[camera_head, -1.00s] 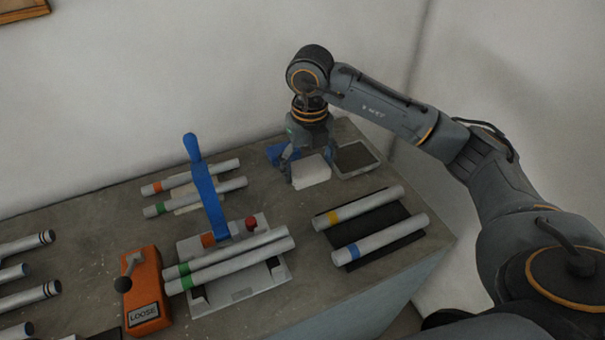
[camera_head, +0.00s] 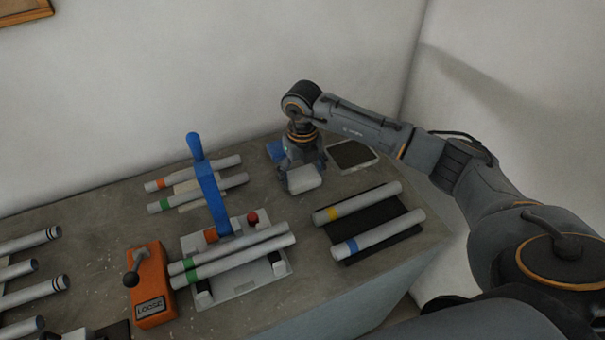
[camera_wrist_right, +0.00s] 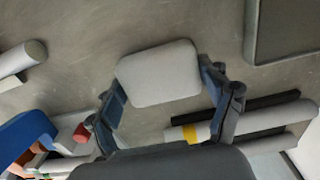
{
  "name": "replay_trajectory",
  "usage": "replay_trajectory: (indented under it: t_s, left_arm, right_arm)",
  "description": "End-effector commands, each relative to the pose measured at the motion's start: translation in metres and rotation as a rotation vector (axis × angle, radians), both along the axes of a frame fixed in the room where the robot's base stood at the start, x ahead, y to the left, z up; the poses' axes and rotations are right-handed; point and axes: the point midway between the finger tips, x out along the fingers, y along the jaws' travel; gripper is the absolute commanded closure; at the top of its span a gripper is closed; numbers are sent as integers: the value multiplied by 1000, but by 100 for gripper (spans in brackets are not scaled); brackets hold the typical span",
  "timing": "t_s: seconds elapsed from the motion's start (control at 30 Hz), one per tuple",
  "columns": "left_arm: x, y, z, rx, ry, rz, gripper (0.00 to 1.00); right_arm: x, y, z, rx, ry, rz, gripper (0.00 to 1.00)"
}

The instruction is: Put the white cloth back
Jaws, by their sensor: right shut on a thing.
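The white cloth (camera_head: 305,179) is a small pale block-like pad with rounded corners, near the back right of the bench. My right gripper (camera_head: 303,170) comes down over it from above and is shut on it. In the right wrist view the cloth (camera_wrist_right: 158,72) sits between the two fingers of the gripper (camera_wrist_right: 165,95), one on each side. I cannot tell whether the cloth touches the bench. A grey-rimmed tray with a dark inside (camera_head: 352,155) lies to its right. My left gripper is not in view.
A blue item (camera_head: 274,150) is partly hidden behind the gripper. Two banded tubes (camera_head: 357,204) lie on a dark rest in front. A jig with a raised blue lever (camera_head: 209,190) holds green-banded tubes. An orange box marked LOOSE (camera_head: 150,285) stands left of it.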

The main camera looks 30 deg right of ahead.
Motion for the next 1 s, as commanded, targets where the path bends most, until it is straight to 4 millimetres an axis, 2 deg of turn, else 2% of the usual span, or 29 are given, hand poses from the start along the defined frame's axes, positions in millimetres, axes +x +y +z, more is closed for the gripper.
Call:
replay_trajectory:
  t_s: [0.07, 0.1, 0.2, 0.53, 0.67, 0.77, 1.0]
  left_arm:
    - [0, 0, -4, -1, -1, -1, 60]
    - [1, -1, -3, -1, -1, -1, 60]
    - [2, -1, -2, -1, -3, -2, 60]
    - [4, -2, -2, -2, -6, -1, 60]
    - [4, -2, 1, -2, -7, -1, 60]
    - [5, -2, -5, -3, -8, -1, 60]
    - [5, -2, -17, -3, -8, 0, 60]
  right_arm:
    - [0, 0, -4, 0, 0, 0, 46]
    - [0, 0, -3, 0, 0, 0, 17]
    - [0, 0, -2, 0, 0, -1, 0]
    - [0, 0, -2, 0, 0, -1, 0]
    - [0, 0, 4, 1, -1, 0, 0]
    - [1, 0, 17, 1, -4, 0, 0]
    - [1, 0, 69, 1, -6, 0, 0]
